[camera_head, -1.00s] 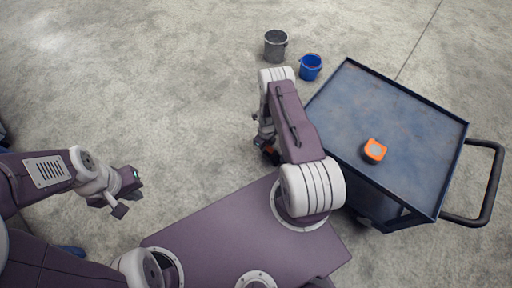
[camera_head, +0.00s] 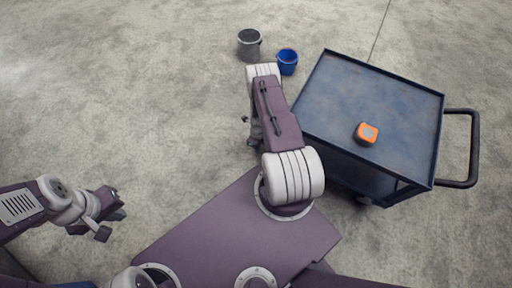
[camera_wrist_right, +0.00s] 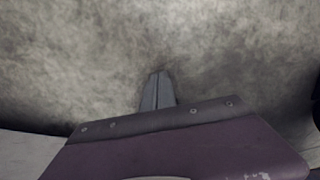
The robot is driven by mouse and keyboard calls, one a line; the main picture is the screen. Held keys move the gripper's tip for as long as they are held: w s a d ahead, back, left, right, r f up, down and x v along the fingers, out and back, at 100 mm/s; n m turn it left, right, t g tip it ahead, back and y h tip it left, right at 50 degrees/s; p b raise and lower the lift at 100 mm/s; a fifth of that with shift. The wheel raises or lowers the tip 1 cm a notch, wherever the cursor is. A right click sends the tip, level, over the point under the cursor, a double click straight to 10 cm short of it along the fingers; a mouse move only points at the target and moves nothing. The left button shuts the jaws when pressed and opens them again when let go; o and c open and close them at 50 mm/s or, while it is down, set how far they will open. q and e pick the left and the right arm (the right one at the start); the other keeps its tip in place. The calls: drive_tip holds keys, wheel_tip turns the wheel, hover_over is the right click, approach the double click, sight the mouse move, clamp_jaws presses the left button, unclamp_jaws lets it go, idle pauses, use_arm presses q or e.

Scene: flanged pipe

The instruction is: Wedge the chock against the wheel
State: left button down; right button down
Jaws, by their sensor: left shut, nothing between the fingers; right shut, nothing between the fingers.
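The blue cart (camera_head: 330,88) stands on the right in the head view. One of its wheels (camera_head: 364,201) shows small and dark under the near edge. I cannot make out a chock in either view. My right arm reaches toward the floor left of the cart. Its gripper (camera_head: 251,133) is largely hidden by the arm in the head view. In the right wrist view its fingers (camera_wrist_right: 157,90) are shut together and empty, with bare floor beyond. My left gripper (camera_head: 112,222) is shut and empty over the floor at the lower left.
An orange and grey object (camera_head: 367,133) lies on the cart's top. The cart's black handle (camera_head: 475,148) sticks out right. A dark bucket (camera_head: 250,44) and a blue bucket (camera_head: 287,62) stand beyond my right arm. The floor at left is clear.

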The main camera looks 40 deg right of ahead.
wheel_tip(320, 180, up, 10)
drive_tip(key=p, duration=0.6)
